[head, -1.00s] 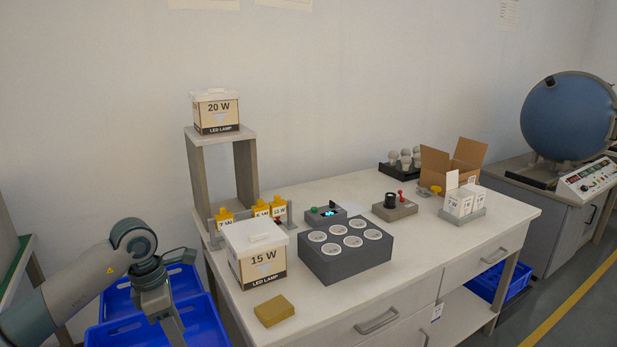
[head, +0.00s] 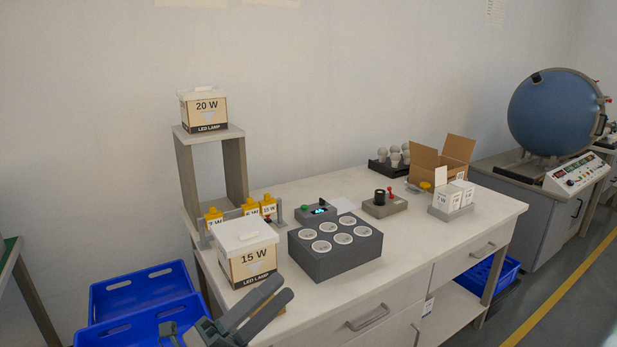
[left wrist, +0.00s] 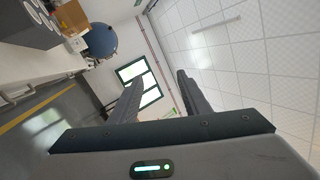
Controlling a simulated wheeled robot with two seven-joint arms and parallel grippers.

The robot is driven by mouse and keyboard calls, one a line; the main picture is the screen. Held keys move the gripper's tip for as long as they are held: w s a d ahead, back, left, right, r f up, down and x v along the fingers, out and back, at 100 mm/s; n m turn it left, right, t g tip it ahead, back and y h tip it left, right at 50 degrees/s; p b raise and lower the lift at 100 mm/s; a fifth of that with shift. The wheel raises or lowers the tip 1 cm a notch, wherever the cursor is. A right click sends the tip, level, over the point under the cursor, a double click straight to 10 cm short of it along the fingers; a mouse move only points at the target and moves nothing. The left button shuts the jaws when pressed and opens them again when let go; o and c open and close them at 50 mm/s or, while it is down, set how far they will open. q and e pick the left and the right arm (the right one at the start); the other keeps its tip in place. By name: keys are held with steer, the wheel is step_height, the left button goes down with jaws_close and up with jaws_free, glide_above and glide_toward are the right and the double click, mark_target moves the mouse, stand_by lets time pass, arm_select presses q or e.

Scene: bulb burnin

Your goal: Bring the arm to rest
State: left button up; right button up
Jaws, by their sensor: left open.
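My left gripper (head: 284,287) is in the lower part of the head view, in front of the white 15 W lamp box (head: 248,254) at the table's near left corner. Its two fingers point up and to the right. In the left wrist view the fingers (left wrist: 158,82) stand apart with nothing between them, pointing toward a window and the ceiling. I cannot tell whether the gripper touches the table edge. My right gripper is not in view.
The workbench (head: 380,290) carries a grey block with round sockets (head: 335,262), small devices, an open carton (head: 440,165) and a 20 W box (head: 204,109) on a stand. Blue crates (head: 140,290) stand at lower left. The gripper mostly hides a tan block.

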arm_select(q)
steer(key=w+a+f+n+t+y, duration=0.1)
steer(key=a+f+n+t+y, duration=0.3)
steer(key=n+y, duration=0.4)
steer(key=w+a+f+n+t+y, duration=0.1)
steer(key=a+f+n+t+y, duration=0.25)
steer(key=a+n+y, duration=0.5)
steer(key=s+a+f+n+g+y, duration=0.1)
steer(key=s+a+f+n+g, duration=0.2)
steer(key=f, duration=0.4)
steer(key=s+a+f+n+g+y, duration=0.1)
steer(key=s+f+n+g+y, duration=0.15)
steer(key=f+n, duration=0.3)
steer(key=s+f+n+g+h, duration=0.1)
steer(key=s+f+n+g, duration=0.1)
steer(key=s+f+g, duration=0.65)
steer(key=s+f+n+g, duration=0.25)
steer(key=s+f, duration=0.75)
steer(key=s, duration=0.7)
steer(key=d+f, duration=0.2)
steer(key=f, duration=1.5)
steer(key=w+d+f+t+h, duration=0.1)
steer(key=d+f, duration=0.1)
steer(key=f, duration=1.4)
steer(key=shift+f+h, duration=0.3)
steer(key=shift+f, duration=0.05)
steer(key=shift+w+m, duration=0.1)
steer(key=shift+m, duration=0.15)
